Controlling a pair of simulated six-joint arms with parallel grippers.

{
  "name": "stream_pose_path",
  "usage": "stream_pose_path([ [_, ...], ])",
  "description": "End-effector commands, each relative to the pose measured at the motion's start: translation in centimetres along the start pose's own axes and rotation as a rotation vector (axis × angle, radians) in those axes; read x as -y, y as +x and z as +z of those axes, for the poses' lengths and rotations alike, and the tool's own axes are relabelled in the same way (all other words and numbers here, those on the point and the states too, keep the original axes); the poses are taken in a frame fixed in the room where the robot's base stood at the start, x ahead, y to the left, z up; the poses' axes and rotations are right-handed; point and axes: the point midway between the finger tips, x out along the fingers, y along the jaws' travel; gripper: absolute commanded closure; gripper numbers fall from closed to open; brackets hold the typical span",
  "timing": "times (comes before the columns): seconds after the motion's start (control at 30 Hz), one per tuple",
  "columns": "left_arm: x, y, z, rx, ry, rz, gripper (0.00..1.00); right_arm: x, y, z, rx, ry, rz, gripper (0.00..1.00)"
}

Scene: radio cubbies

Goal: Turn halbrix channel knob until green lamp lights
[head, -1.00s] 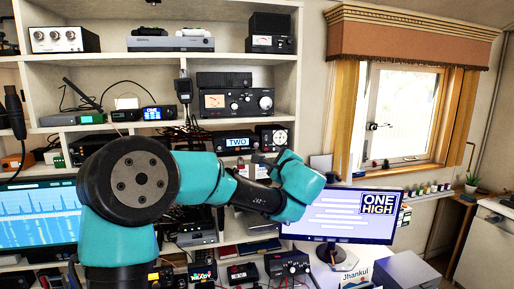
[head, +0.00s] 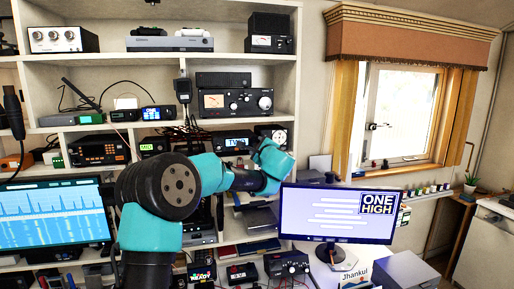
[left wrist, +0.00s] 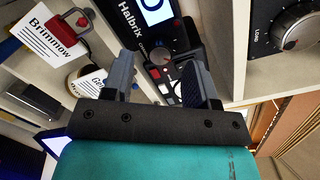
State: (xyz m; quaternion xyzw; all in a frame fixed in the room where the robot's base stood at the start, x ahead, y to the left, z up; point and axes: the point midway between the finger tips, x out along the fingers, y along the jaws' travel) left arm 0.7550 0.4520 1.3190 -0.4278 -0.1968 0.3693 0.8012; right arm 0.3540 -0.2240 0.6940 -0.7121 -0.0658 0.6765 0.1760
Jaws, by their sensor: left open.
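The Halbrix radio (head: 235,143) sits on a middle shelf in the head view, its lit display partly covered by my left arm; the visible letters look like "TW". In the left wrist view the Halbrix name (left wrist: 130,18) and a round knob (left wrist: 160,55) show on the radio's dark front, with small white and red buttons near the knob. My left gripper (left wrist: 158,72) is open, its two fingers apart and the knob showing between and beyond them. I cannot tell whether they touch it. In the head view my teal wrist hides the fingertips. I cannot make out a lit green lamp. My right gripper is not in view.
A speaker-like unit (head: 273,133) stands right of the radio. A monitor (head: 335,212) reading "ONE HIGH" stands below right, another monitor (head: 50,215) at left. In the left wrist view a red padlock-like item (left wrist: 70,25) and a "Brimmow" card (left wrist: 52,45) are at left.

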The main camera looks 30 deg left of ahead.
Motion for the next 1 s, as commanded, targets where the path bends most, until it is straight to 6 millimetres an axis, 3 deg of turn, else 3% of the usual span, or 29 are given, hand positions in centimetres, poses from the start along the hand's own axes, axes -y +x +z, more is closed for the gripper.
stream_pose_path([
  [0.2,0.0,1.9,0.0,0.000,-0.001,0.000,0.47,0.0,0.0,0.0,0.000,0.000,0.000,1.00],
  [0.5,0.0,2.0,0.0,0.000,0.000,-0.001,0.47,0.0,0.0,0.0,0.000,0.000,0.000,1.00],
  [1.0,0.0,2.0,0.0,0.000,0.000,0.000,0.95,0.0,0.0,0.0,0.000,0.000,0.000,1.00],
])
